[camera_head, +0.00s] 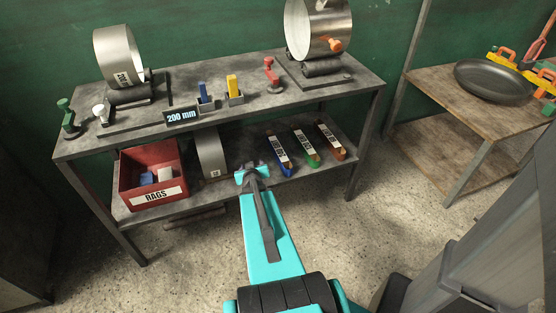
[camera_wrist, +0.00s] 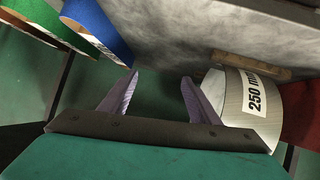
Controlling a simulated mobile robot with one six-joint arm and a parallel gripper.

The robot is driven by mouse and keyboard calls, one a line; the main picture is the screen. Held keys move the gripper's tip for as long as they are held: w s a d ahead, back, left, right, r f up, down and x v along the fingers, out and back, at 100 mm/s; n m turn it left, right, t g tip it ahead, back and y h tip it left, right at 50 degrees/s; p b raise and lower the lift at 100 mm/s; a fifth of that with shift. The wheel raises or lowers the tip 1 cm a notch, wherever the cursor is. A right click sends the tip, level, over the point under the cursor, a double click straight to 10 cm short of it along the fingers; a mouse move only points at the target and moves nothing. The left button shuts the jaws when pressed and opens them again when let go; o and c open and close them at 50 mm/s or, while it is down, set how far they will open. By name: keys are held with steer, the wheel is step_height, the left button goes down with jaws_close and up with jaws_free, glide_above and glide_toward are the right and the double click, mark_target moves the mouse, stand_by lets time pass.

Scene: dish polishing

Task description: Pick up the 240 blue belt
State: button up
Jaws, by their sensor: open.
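The blue belt (camera_head: 287,168) lies on the lower shelf, leftmost of three belts in the head view; its label is too small to read. In the wrist view the blue belt (camera_wrist: 98,28) is at the upper left, a loop seen end-on. My gripper (camera_head: 253,168) is at the shelf's front, just left of the blue belt and apart from it. In the wrist view my gripper (camera_wrist: 160,82) is open, with nothing between its fingers. The green belt (camera_head: 306,150) and orange-brown belt (camera_head: 331,142) stand right of the blue one.
A metal ring (camera_head: 210,152), labelled 250 mm in the wrist view (camera_wrist: 248,105), stands left of my gripper. A red RAGS bin (camera_head: 152,175) is further left.

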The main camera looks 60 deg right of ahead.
steer(key=s+d+t+b, duration=0.2)
steer(key=s+d+b, duration=0.1)
steer(key=d+b, duration=0.4)
steer(key=t+y+b, duration=0.1)
steer(key=b, duration=0.3)
glide_toward(279, 151)
steer(key=shift+s+a+r+n, duration=0.2)
steer(key=shift+s+a+n, duration=0.1)
steer(key=shift+s+d, duration=0.1)
steer(key=shift+s, duration=0.25)
steer(key=shift+b+x, duration=1.2)
steer(key=shift+x, duration=2.7)
steer(key=shift+w+d+f, duration=0.1)
steer(key=shift+w+d, duration=0.05)
steer(key=shift+w, duration=0.25)
